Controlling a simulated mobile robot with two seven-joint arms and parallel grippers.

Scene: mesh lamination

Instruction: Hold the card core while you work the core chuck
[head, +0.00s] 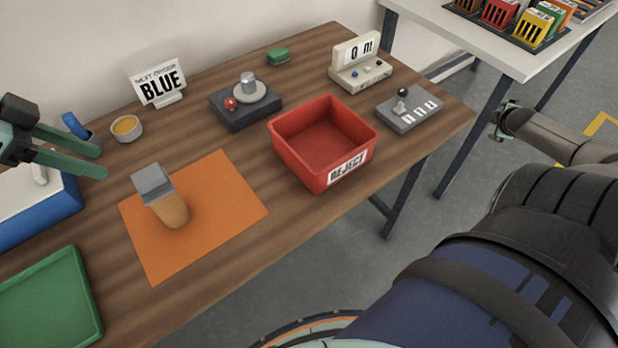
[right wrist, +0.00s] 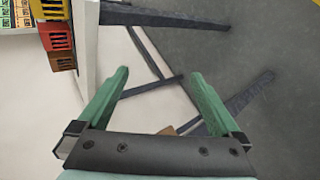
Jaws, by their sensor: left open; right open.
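A tan, rounded cylinder, which looks like the card core (head: 172,210), stands on an orange mat (head: 225,205) at the left of the wooden table. A grey block, perhaps the core chuck (head: 152,183), sits over its upper end. My left gripper (head: 103,162) is open and empty, above the table to the upper left of the core and apart from it. My right gripper (right wrist: 160,73) is open and empty in the right wrist view, over the floor near a white table's legs. It is far from the core.
A red REJECT bin (head: 286,152) stands right of the mat. A dark block with a grey disc and red knob (head: 246,115) is behind. A green tray (head: 50,300) and blue-sided box (head: 60,205) lie left. A bowl (head: 126,129) and BLUE sign (head: 160,85) stand at the back.

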